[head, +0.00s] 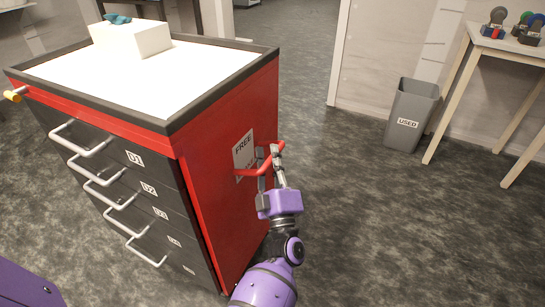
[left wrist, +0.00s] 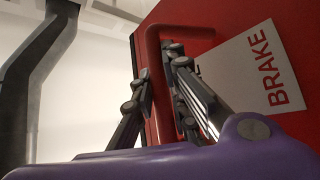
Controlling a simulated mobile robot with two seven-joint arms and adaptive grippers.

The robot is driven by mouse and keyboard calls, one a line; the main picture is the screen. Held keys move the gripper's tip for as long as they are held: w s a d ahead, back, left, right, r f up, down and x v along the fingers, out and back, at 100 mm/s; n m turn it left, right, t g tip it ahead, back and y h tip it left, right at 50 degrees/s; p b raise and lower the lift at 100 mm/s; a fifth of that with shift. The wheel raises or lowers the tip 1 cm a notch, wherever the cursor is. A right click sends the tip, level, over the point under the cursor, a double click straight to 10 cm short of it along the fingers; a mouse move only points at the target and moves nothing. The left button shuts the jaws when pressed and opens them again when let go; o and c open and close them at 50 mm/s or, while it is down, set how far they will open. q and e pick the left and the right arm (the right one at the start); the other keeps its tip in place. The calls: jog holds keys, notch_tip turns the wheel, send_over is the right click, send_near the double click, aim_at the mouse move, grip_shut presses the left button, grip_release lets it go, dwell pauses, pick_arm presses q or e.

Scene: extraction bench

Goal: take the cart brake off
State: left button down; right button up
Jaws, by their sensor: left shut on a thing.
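The red cart (head: 215,190) stands at the left with dark drawers on its front. On its right side is a red brake lever (head: 248,173), also in the left wrist view (left wrist: 153,50). A white plate (head: 243,145) behind it reads FREE at the top; the left wrist view shows BRAKE on this plate (left wrist: 255,75). In the head view the lever lies across the plate's lower part. My left gripper (head: 268,153) is shut on the lever, one finger on each side of the bar. Its fingers also show in the left wrist view (left wrist: 160,78). My right gripper is not seen.
A white box (head: 130,40) with a teal item on it sits on the cart top. A yellow-tipped bar (head: 13,95) sticks out at the cart's left corner. A grey USED bin (head: 411,112) and a wooden table (head: 515,50) stand at right. The floor between is clear.

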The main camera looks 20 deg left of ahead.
pick_arm(q)
jog(key=shift+r, duration=0.4)
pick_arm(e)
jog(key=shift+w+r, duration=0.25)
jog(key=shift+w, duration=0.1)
pick_arm(q)
jog(key=c, duration=1.7)
grip_release()
jog(key=shift+f, duration=0.1)
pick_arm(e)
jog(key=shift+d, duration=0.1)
pick_arm(q)
jog(key=shift+f, duration=0.1)
jog(key=v, duration=1.2)
jog(key=shift+w, duration=0.1)
